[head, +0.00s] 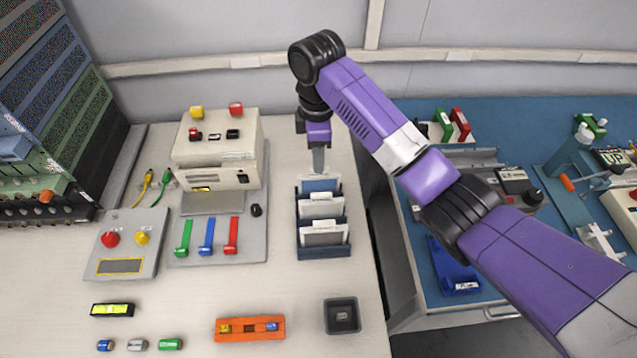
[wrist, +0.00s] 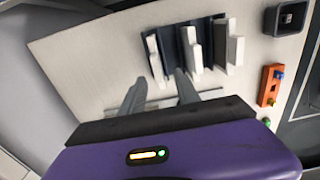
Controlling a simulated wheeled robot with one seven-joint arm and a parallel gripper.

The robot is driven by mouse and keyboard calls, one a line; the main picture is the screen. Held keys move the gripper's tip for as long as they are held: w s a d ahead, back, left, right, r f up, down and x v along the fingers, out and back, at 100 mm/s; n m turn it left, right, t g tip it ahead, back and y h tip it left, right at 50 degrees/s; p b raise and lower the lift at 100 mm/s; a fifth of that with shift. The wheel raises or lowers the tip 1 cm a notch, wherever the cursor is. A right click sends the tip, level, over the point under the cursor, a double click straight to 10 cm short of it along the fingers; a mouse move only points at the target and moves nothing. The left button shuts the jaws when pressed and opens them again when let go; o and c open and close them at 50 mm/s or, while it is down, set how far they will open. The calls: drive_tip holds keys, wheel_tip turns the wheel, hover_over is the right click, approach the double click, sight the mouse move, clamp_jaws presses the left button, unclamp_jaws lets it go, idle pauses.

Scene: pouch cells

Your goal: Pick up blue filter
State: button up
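The blue filter (head: 319,185) is a white-framed panel with a blue face. It stands in the rearmost slot of a dark filter rack (head: 324,252) in the head view. My gripper (head: 318,168) points down just above and behind its top edge. In the wrist view the two fingers (wrist: 161,78) are apart with nothing held between them. The end filter (wrist: 155,58) of the rack (wrist: 218,42) lies just beyond the fingertips, seen edge-on, so its blue face is hidden there. I cannot tell whether a finger touches it.
Two more white-framed filters, one light grey (head: 321,207) and one darker grey (head: 324,234), stand in front in the same rack. A beige machine (head: 217,140) is to the left. A small dark bin (head: 342,316) and an orange holder (head: 250,329) sit nearer the front.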

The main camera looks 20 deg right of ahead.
sight(319, 176)
drive_tip(key=shift+w+d+f+p, duration=0.15)
drive_tip(key=shift+f+p, duration=0.2)
drive_tip(key=shift+f, duration=1.55)
drive_tip(key=shift+w+d+f+p, duration=0.1)
drive_tip(key=shift+f+p, duration=0.2)
drive_tip(key=shift+f, duration=1.6)
clamp_jaws()
